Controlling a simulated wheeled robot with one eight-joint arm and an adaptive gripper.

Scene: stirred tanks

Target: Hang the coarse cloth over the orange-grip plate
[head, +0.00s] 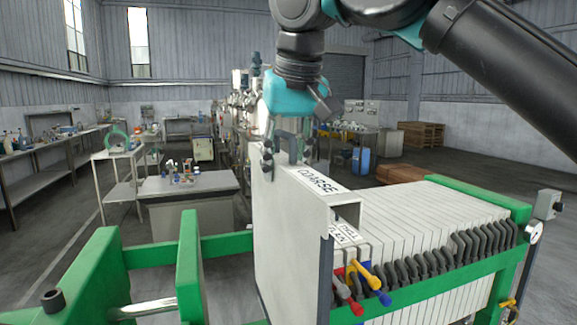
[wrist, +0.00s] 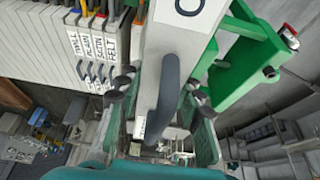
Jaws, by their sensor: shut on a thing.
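The coarse cloth (head: 290,230) is a tall white boxy cover with an open end and a "COARSE" label on top. It also shows in the wrist view (wrist: 185,40). My gripper (head: 290,155) is shut on the dark handle on its top; in the wrist view my gripper (wrist: 160,100) has a finger on each side of that handle. The cloth is upright at the near left end of the plate row. An orange grip (wrist: 139,12) shows at the top of the wrist view. Its plate is largely hidden, and I cannot tell whether the cloth touches it.
The white plates (head: 440,225) stand packed in a green frame (head: 430,290). Red, yellow and blue grips (head: 362,272) stick out beside the cloth. A green end plate (head: 188,265) stands left, with a gap before the cloth. A grey bench (head: 190,190) is behind.

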